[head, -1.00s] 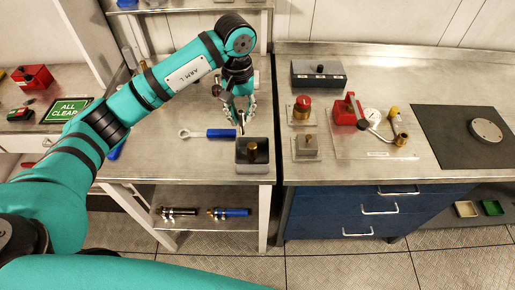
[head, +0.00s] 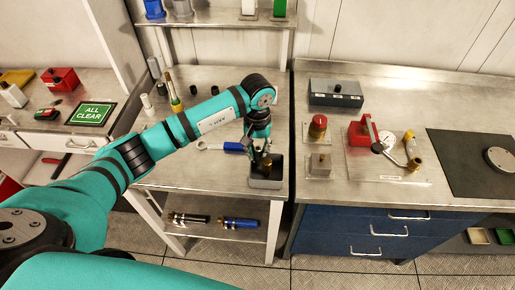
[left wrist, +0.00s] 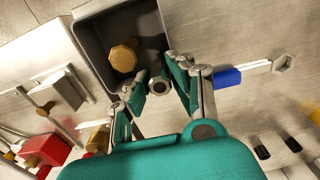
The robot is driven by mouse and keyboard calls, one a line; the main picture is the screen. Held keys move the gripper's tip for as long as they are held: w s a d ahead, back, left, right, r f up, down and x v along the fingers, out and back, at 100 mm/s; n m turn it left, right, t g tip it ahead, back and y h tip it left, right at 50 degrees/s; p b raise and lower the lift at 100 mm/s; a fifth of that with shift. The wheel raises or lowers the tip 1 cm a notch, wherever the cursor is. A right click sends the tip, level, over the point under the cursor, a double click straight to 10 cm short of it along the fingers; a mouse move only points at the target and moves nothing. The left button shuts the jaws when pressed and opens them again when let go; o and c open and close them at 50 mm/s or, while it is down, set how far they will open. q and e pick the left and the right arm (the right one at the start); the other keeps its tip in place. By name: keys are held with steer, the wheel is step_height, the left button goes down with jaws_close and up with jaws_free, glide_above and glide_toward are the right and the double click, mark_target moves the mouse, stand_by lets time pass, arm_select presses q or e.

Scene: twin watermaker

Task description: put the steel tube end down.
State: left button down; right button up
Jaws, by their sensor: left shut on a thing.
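My left gripper (head: 259,154) is low over the grey open box (head: 265,184) at the front right of the middle bench. It is shut on the steel tube end (left wrist: 158,86), a small grey ring between the fingertips (left wrist: 161,84) in the left wrist view. The tube end is at the box's near edge in that view; I cannot tell whether it touches the box. A brass hex-headed piece (left wrist: 124,56) stands inside the box, beside the tube end and apart from it. It also shows in the head view (head: 267,162). My right gripper is not in view.
A blue-handled spanner (head: 220,146) lies left of the box. Right of the gap, the other bench holds a red knob block (head: 317,128), a brass-topped block (head: 319,164) and a red-levered fixture (head: 361,133). Lower-shelf tools (head: 240,223) lie below.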

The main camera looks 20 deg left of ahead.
arm_select(q)
steer(key=c, duration=1.1)
jaws_free()
steer(key=shift+c, duration=0.2)
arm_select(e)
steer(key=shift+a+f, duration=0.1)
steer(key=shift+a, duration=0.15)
arm_select(q)
steer(key=shift+r+p, duration=0.25)
steer(key=shift+p, duration=0.05)
step_height(320, 180, up, 12)
steer(key=b, duration=0.5)
steer(key=shift+f, duration=0.15)
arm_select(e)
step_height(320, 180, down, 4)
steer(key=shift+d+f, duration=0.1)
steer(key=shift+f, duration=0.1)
